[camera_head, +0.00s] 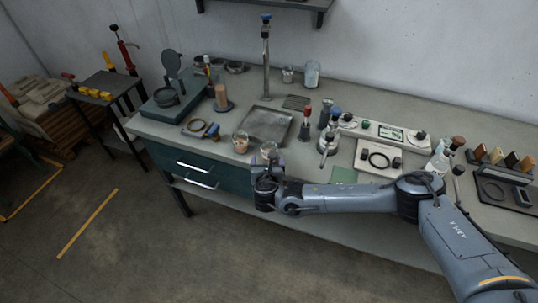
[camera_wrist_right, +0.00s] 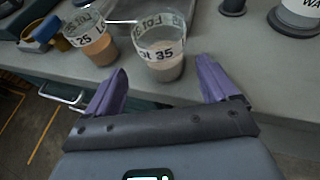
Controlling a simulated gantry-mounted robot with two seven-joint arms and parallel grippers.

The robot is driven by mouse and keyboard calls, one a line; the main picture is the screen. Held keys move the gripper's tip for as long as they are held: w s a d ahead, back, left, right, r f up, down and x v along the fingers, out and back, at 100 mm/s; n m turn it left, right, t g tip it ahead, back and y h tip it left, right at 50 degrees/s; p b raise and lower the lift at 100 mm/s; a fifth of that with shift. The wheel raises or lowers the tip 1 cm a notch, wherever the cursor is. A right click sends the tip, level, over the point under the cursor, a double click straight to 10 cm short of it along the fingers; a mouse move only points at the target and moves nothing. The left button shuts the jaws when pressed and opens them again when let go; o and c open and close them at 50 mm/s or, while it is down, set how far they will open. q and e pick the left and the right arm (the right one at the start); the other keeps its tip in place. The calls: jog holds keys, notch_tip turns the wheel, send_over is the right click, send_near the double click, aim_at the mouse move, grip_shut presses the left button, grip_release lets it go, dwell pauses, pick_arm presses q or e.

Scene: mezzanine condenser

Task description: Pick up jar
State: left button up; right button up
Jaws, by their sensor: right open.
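A clear glass jar labelled 35 (camera_wrist_right: 163,52), with pale contents, stands near the front edge of the bench. It also shows in the head view (camera_head: 269,148), just beyond my right gripper (camera_head: 267,163). In the right wrist view, the purple fingers of my right gripper (camera_wrist_right: 161,75) are open and point at this jar, one to each side and short of it. A second jar labelled 25 (camera_wrist_right: 92,42), with orange-brown contents, stands to its left; it also shows in the head view (camera_head: 240,145). My left gripper is not in view.
A metal tray (camera_head: 267,125) lies behind the jars. A teal scale (camera_head: 165,105) and a ring-shaped item (camera_head: 197,126) are to the left. Several bottles and tools crowd the right, including a white bottle (camera_head: 437,165). The bench edge (camera_wrist_right: 259,112) runs below the jars.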

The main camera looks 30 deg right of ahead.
jog(key=shift+x, duration=2.65)
jog(key=shift+s+d, duration=0.15)
jog(key=shift+d, duration=0.1)
jog(key=shift+c, duration=0.5)
jog(key=c, duration=0.9)
jog(key=shift+r, duration=0.1)
jog(key=shift+c, duration=0.5)
jog(key=shift+r, duration=0.2)
